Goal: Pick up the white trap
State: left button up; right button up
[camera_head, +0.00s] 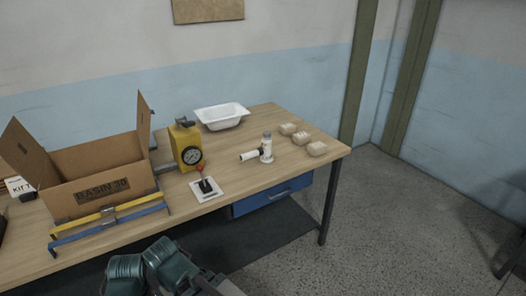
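The white trap (265,148) is on the wooden table, right of the middle. It has an upright cylinder with a greyish top and a short pipe lying out to the left with a dark end. Nothing touches it from above. Teal and dark parts of my own body show at the bottom edge, well in front of the table. Neither gripper's fingers can be made out in this view.
The wooden table (233,186) also holds a yellow gauge box (186,146), a white plate with a red-knobbed black lever (206,190), a white tub (221,116), several beige blocks (302,138), an open cardboard box (97,180) and a yellow-and-blue rail frame (108,221).

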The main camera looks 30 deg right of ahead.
aim_at(265, 150)
jog(key=i+l, duration=0.15)
jog(key=l, duration=0.25)
jog(key=i+l, duration=0.1)
jog(key=l, duration=0.35)
jog(key=i+l, duration=0.15)
jog(key=l, duration=0.25)
jog(key=i+l, duration=0.15)
jog(key=l, duration=0.25)
jog(key=i+l, duration=0.1)
jog(key=l, duration=0.3)
jog(key=i+l, duration=0.15)
jog(key=l, duration=0.3)
jog(key=i+l, duration=0.15)
jog(key=l, duration=0.25)
